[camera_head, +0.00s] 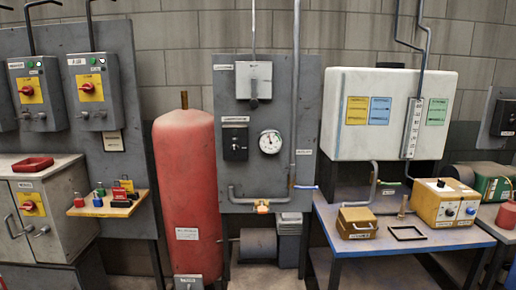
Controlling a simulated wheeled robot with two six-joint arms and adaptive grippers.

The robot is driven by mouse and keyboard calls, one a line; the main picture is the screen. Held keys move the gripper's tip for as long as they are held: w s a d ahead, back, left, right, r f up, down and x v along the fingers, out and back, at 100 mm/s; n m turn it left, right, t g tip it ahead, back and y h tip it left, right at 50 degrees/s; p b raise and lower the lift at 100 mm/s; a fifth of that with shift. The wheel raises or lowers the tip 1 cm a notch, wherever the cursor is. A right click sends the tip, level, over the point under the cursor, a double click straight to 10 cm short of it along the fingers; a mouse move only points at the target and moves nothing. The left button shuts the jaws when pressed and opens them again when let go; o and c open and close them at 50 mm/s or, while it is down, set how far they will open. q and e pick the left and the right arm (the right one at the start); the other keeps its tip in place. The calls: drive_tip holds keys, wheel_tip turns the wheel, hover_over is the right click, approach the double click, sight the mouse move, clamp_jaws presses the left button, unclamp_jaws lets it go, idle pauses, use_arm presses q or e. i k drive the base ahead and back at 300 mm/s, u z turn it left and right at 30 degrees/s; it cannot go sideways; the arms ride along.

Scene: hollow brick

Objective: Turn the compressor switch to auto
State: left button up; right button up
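A grey upright panel (226,104) stands in the middle of the view, right of a tall red tank (187,190). On it are a light grey box with a dark lever (254,82), a black switch box with a knob (235,142) and a round white gauge (270,142). Small label plates sit by the boxes, too small to read. I cannot tell which is the compressor switch or what position it is in. Neither of my grippers shows in this view.
Grey boxes with red knobs (92,88) hang at left above a small wooden shelf (136,205) holding padlocks. At right, a blue-topped table (380,247) carries a yellow instrument box (447,202) below a big white cabinet (344,139). Pipes run up the wall.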

sight(234, 148)
drive_tip(key=u, duration=0.05)
drive_tip(key=k, duration=0.5)
drive_tip(key=z, duration=1.15)
drive_tip(key=i, duration=1.9)
drive_tip(key=u, duration=0.5)
